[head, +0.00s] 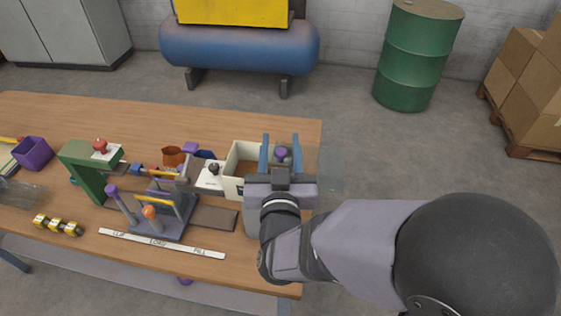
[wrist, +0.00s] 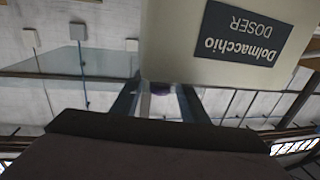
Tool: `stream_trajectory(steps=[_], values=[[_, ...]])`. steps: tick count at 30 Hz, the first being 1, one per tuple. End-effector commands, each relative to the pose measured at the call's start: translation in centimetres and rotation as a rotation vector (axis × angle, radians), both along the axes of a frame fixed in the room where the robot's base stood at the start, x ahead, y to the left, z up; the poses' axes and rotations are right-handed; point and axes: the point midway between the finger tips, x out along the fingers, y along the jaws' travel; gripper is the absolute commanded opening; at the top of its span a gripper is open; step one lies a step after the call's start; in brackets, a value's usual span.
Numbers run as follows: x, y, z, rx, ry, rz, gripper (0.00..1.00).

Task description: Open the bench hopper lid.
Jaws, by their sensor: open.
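A cream box (head: 231,187) stands near the right end of the bench. Its top shows a brown area inside a cream rim. In the wrist view the cream box (wrist: 170,45) fills the top and carries a dark label reading "Dolmacchio DOSER", upside down. My gripper (head: 281,139) is at the box's right side, with its two blue fingers apart. A purple knob (head: 282,153) shows between the fingers, and it also shows between them in the wrist view (wrist: 160,88). I cannot tell whether the fingers touch it. My gripper hides the box's right part.
Left of the box are a white block with a black knob (head: 213,169), a green press frame (head: 88,172) and a purple-posted stand (head: 165,226). A labelled white strip (head: 160,243) lies in front. The floor right of the bench is clear up to a green drum (head: 417,55).

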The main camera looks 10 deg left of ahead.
Motion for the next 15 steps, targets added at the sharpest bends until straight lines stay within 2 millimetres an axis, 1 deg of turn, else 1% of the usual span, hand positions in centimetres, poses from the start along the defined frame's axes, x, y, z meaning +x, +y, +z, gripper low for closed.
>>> stream_trajectory(steps=[1, 15], values=[[-0.1, 0.0, -0.5, 0.003, -0.005, -0.002, 0.4], [-1.4, -0.2, -0.5, 0.0, -0.009, -0.016, 0.4]])
